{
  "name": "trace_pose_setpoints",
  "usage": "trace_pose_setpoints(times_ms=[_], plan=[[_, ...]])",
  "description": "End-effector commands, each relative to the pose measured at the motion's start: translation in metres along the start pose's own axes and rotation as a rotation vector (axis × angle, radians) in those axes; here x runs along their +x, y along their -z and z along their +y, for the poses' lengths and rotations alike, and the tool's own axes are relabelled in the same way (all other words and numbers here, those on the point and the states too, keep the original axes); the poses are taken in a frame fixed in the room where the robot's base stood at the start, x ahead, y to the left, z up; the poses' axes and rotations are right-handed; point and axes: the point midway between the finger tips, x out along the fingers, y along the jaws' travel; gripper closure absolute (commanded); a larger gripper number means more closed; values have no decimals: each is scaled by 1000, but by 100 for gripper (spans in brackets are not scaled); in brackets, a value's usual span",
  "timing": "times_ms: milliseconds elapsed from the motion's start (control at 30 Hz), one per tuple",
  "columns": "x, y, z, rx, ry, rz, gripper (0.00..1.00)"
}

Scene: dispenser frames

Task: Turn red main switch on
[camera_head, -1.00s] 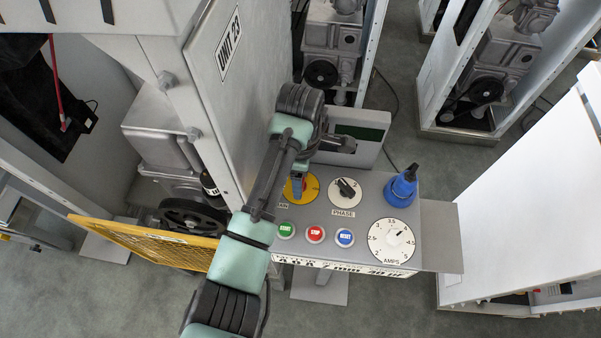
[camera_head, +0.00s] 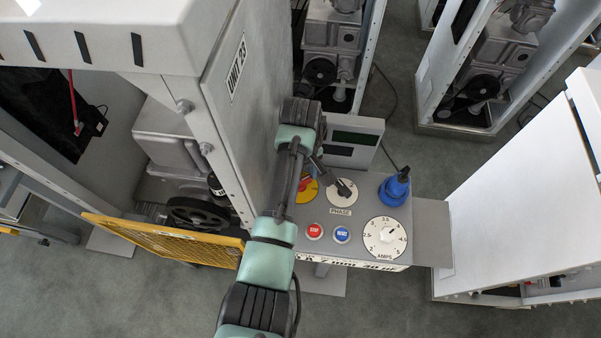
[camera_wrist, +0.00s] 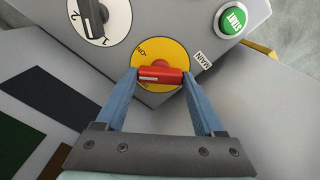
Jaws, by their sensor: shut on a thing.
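The red main switch (camera_wrist: 160,76) is a red bar handle on a round yellow plate (camera_wrist: 148,52), beside a MAIN label in the wrist view. ON and OFF marks show on the plate, the lower one partly covered. My gripper (camera_wrist: 160,78) has its two blue fingers closed on the ends of the red handle, which lies nearly level across that picture. In the head view the yellow plate (camera_head: 311,190) and part of the red handle show beside my arm, which hides the rest.
The black PHASE knob (camera_head: 344,188) is close to the right of the switch. The STOP button (camera_head: 314,231), RESET button (camera_head: 341,235), AMPS dial (camera_head: 386,237) and a blue plug (camera_head: 394,188) share the panel. The START button shows in the wrist view (camera_wrist: 233,19). A grey cabinet (camera_head: 225,100) stands left.

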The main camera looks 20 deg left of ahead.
Motion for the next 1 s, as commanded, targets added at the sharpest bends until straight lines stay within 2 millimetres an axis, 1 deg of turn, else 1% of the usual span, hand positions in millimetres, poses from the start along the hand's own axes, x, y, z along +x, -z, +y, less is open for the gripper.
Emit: trace_pose_setpoints(times_ms=[200,500,700,1000], plan=[[-1,-1,0,206,0,-4,86],[-1,-1,0,461,-1,-2,86],[0,-1,0,585,-1,-3,86],[0,-1,0,681,-2,-3,86]])
